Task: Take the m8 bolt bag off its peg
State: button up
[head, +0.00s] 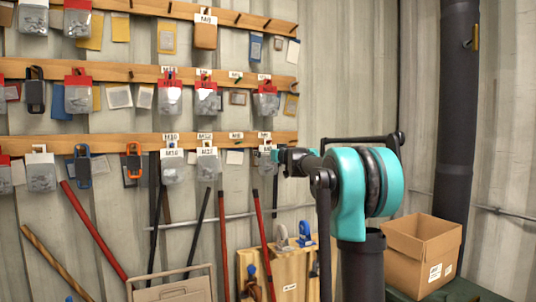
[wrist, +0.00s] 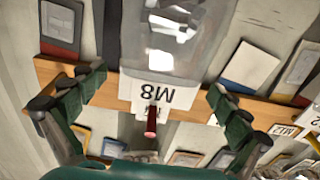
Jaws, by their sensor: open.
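The M8 bolt bag (wrist: 180,45) is a clear bag with a white header card reading M8, upside down in the wrist view. It hangs on a dark red-tipped peg (wrist: 151,122) on a wooden rail. My gripper (wrist: 160,95) is open, with one green-padded finger on each side of the header card, apart from it. In the head view my gripper (head: 281,156) is at the right end of the lowest rail, just beside a small clear bag (head: 264,160) that it partly hides. The label there is too small to read surely.
Other bags hang to the left, such as one with a white header (head: 207,163). Rods lean below, including a red one (head: 264,245). A wooden case (head: 275,270) and a cardboard box (head: 420,255) stand lower down. A dark pipe (head: 457,110) is at right.

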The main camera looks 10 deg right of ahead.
aim_at(268, 149)
jog(key=shift+w+a, duration=0.1)
jog(key=shift+w, duration=0.25)
jog(key=c, duration=1.3)
jog(key=shift+r, duration=0.3)
jog(key=shift+s, duration=0.1)
jog(key=shift+r+v, duration=0.15)
jog(key=shift+v, duration=0.95)
jog(key=shift+r+v, duration=0.1)
jog(key=shift+v, duration=1)
jog(key=shift+s, duration=0.1)
